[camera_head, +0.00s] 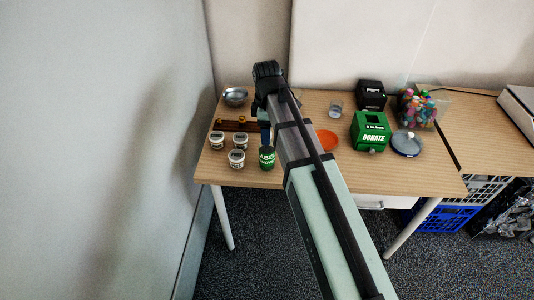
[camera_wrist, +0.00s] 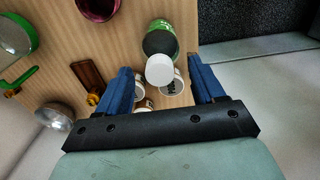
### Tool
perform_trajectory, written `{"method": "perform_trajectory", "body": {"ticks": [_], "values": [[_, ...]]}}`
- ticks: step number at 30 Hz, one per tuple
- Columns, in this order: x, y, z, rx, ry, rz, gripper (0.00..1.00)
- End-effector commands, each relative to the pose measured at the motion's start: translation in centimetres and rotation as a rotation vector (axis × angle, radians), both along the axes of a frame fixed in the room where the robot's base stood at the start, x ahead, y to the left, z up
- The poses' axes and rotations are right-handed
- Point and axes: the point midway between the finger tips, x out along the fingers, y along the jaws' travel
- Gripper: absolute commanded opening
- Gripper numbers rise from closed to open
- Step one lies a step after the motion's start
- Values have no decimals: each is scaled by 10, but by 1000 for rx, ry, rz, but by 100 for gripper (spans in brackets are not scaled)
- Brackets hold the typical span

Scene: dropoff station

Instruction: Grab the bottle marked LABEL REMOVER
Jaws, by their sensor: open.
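The green bottle (camera_head: 267,158) stands upright near the table's front left; its label shows only in part, with letters like "ABEL" and "MOVE". In the wrist view, I look down on a bottle with a white cap (camera_wrist: 160,70) and a dark shoulder above a green body. My gripper (camera_wrist: 160,64) is open, with blue fingers left and right of the cap and nothing visibly held. The cap appears between the fingers, but I cannot tell the height gap. In the head view my arm hides most of the gripper; a blue finger shows just behind the bottle.
Several white labelled tubs (camera_head: 240,140) stand close left of the bottle. A brown item (camera_wrist: 88,75) and a metal bowl (camera_head: 235,96) lie farther back. An orange dish (camera_head: 327,141), a green DONATE box (camera_head: 370,131) and a jar (camera_head: 416,107) of colourful pieces stand to the right.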

Motion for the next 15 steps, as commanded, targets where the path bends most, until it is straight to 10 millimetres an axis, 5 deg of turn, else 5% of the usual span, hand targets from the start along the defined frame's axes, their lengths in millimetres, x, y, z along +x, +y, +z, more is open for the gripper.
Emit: {"method": "perform_trajectory", "body": {"ticks": [12,15], "values": [[0,-1,-20,1,-1,-2,68],[0,-1,-20,1,-1,-2,60]]}}
